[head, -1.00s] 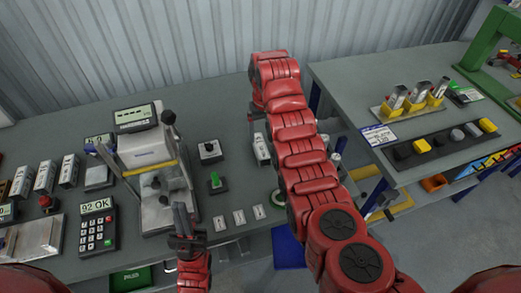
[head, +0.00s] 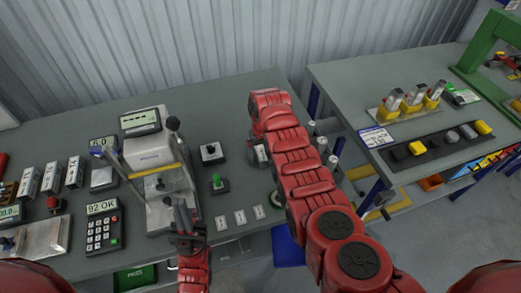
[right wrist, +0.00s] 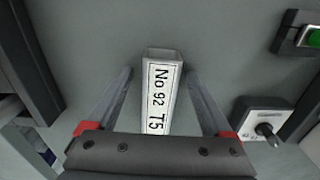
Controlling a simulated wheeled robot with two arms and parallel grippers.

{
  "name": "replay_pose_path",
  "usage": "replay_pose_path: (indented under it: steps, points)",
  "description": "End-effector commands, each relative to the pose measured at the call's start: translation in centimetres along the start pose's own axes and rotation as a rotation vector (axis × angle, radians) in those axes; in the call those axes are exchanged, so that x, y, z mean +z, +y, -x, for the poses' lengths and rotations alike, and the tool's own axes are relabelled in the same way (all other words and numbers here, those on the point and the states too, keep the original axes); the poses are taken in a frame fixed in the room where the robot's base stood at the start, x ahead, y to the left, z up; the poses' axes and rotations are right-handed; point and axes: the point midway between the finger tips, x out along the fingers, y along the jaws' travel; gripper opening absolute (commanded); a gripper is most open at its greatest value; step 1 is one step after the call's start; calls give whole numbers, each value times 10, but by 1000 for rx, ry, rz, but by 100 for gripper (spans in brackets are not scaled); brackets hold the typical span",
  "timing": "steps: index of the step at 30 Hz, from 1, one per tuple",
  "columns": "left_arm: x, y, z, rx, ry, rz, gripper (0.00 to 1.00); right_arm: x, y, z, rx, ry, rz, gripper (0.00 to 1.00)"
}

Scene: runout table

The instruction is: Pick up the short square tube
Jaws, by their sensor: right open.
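The short square tube (right wrist: 162,95) is pale metal with a white label reading "No 92 T5". In the right wrist view it lies on the grey bench, between the two fingers of my right gripper (right wrist: 160,74). Those fingers are open, with a gap visible on each side of the tube.
The press fixture (head: 153,160) with upright levers stands left of the tube. Several similar blocks lie at far left. A second table (head: 350,80) stands to the right across a gap.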

Motion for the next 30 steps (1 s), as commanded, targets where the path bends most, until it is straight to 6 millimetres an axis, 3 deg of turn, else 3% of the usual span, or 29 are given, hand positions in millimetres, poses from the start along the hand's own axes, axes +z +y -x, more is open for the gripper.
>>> replay_pose_path:
  steps: [2, 16, 30]
  points:
    - [0, 0, 0, 0, 0, 0, 0, 0, 0, 0, 0, 0, 0, 85]
    - [0, 0, 0, 0, 0, 0, 0, 0, 0, 0, 0, -1, 0, 2]
    - [0, 0, 2, 0, 0, 0, 0, 0, 0, 2, 0, 0, 0, 0]
